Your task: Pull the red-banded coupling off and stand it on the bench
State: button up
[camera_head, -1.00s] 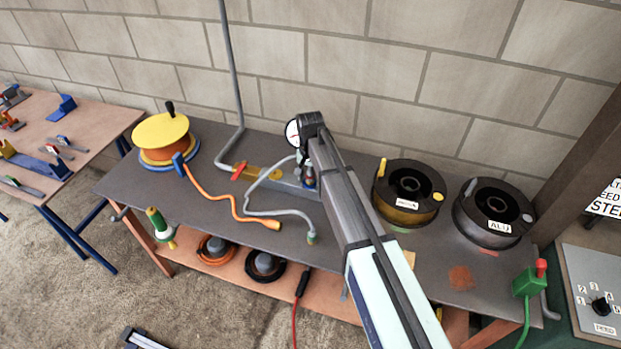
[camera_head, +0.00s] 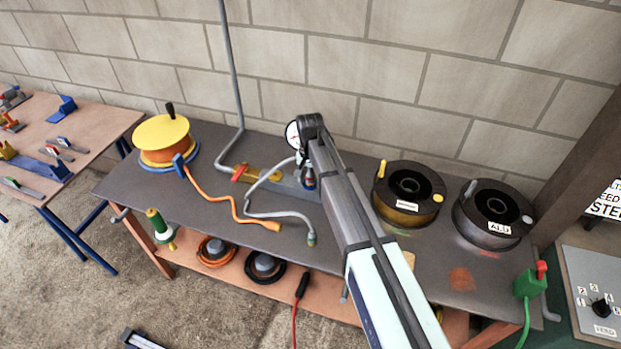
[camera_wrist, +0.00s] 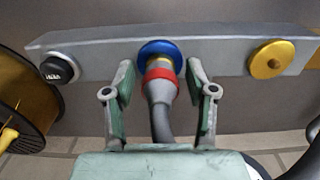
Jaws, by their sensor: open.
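The red-banded coupling (camera_wrist: 159,90) sits against a blue collar (camera_wrist: 160,51) on a grey bar (camera_wrist: 110,56) in the wrist view. A dark grey hose runs from it toward my wrist. My gripper (camera_wrist: 160,73) is open, with one finger on each side of the coupling and a visible gap on both sides. The bench (camera_head: 190,215) has a dark grey top.
A gold disc (camera_wrist: 271,59) and a black-and-white fitting (camera_wrist: 58,68) flank the coupling on the bar. Two dark spools (camera_head: 408,190) stand to the right. Orange and grey hoses lie across the bench's left half. A yellow-topped reel (camera_head: 160,132) stands far left. Bare bench lies in front.

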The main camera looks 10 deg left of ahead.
aim_at(310, 171)
grip_shut()
jog(key=shift+r, duration=0.25)
jog(key=shift+r+p, duration=1.5)
jog(key=shift+r, duration=1.3)
